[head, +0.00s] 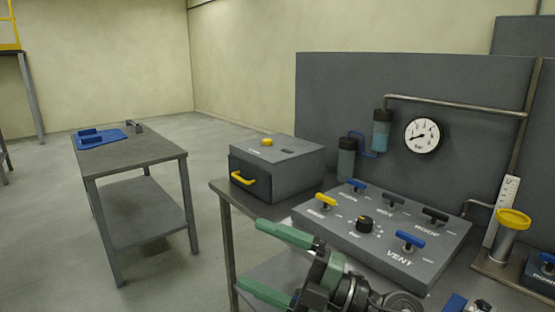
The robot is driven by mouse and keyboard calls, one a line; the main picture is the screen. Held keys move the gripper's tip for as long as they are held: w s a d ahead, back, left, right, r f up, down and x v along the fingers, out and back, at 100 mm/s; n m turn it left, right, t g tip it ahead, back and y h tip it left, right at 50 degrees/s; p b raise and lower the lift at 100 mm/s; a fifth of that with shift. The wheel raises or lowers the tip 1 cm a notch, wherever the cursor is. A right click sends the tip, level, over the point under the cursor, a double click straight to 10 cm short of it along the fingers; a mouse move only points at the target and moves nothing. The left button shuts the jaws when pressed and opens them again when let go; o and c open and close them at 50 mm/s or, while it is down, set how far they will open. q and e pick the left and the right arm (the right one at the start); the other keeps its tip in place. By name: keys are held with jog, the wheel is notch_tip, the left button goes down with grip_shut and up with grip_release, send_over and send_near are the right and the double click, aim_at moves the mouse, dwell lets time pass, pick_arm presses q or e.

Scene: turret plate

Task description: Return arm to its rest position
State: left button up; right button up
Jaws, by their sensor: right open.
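My right gripper (265,265) shows at the bottom middle in the head view. Its two green fingers are spread apart and point left, with nothing between them. It is in front of the grey valve panel (340,246), near the bench's front edge. The panel carries several coloured handles, among them a blue one by the word VENT (410,240), a yellow one (326,201) and a black knob with a yellow mark (364,223). My left gripper is out of view.
A grey box (295,175) with a yellow handle stands on the bench. A round gauge (422,135) and pipes are on the back wall panel. A yellow-topped cylinder (512,220) stands at right. A side table (150,152) with a blue plate (101,138) stands left. Floor between is clear.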

jog(key=w+d+f+m+t+h, duration=0.2)
jog(key=w+d+m+t+h, duration=0.2)
jog(key=d+m+t+h, duration=1.2)
jog(key=s+d+f+m+g+h, duration=0.2)
jog(key=d+f+m+g, duration=0.15)
jog(key=f+m, duration=0.35)
jog(key=s+d+f+m+g+h, duration=0.2)
jog(key=d+f+m+g, duration=0.15)
jog(key=f, duration=0.55)
jog(key=s+f+m+g, duration=0.1)
jog(key=s+f+g, duration=0.5)
jog(key=s+f, duration=0.45)
jog(key=s+f+m+g, duration=0.1)
jog(key=s+f+g, duration=0.55)
jog(key=s, duration=0.65)
notch_tip(320, 180, down, 26)
jog(key=s+g, duration=0.1)
jog(key=s+d+f+g, duration=0.1)
jog(key=s+d+f, duration=0.2)
jog(key=s+f, duration=1.4)
jog(key=shift+s+f+n+y, duration=0.15)
jog(key=shift+s+n+y, duration=0.15)
jog(key=shift+n, duration=0.15)
jog(key=shift+g, duration=0.25)
